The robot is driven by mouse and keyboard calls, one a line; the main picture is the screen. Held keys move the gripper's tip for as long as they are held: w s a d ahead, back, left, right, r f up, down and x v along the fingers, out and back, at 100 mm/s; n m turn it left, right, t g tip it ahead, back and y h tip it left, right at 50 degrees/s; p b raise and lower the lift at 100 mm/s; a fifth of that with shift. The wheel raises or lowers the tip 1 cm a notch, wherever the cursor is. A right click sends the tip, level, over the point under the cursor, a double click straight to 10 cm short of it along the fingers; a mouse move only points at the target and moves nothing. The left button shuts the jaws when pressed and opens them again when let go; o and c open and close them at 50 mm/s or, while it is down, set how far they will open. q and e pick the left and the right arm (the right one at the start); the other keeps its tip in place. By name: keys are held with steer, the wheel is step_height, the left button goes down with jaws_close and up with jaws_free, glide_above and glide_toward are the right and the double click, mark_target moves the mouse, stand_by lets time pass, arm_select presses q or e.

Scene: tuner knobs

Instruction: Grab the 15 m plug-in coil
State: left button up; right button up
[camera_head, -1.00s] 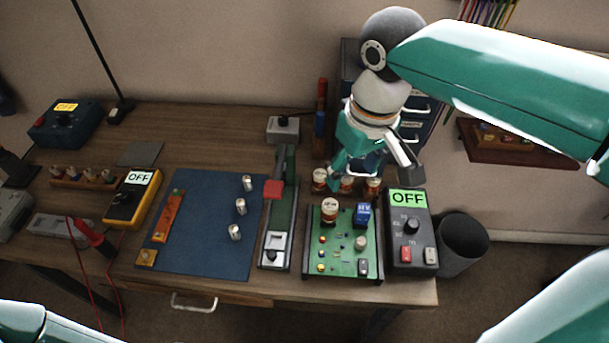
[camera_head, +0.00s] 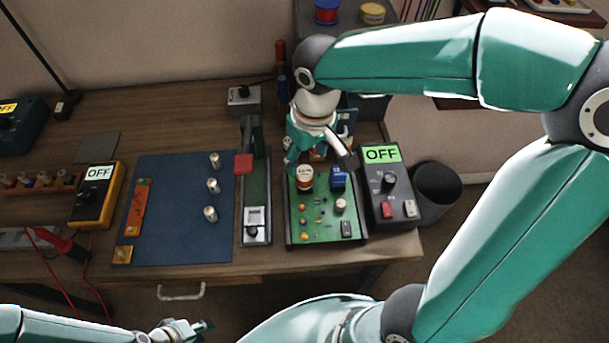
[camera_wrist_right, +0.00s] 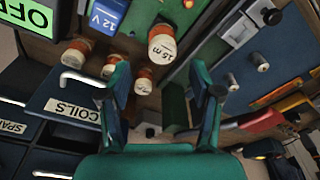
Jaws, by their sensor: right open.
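The 15 m plug-in coil (camera_head: 305,179), a brown cylinder with a pale top, stands on the green circuit board (camera_head: 322,232), at its back left corner. In the right wrist view the coil (camera_wrist_right: 163,46) shows its "15 m" label, beyond the fingertips. My right gripper (camera_head: 320,158) is open and empty, just behind and above the coil; its fingers (camera_wrist_right: 163,88) also show in the wrist view. My left gripper (camera_head: 190,328) is at the bottom edge, away from the table's objects; its jaws are too small to judge.
Several similar coils (camera_wrist_right: 143,78) stand close by, partly hidden by my gripper in the head view. A blue 12 V block (camera_head: 338,178) stands right of the 15 m coil. A power supply reading OFF (camera_head: 388,182) and a drawer cabinet labelled COILS (camera_wrist_right: 72,108) are near.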

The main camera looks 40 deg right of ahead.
mark_target(305, 170)
steer(key=shift+s+f, duration=0.1)
steer(key=shift+f, duration=0.5)
steer(key=f, duration=0.4)
steer(key=shift+w+a, duration=0.15)
steer(key=shift+w, duration=0.05)
steer(key=shift+c, duration=0.2)
jaws_close()
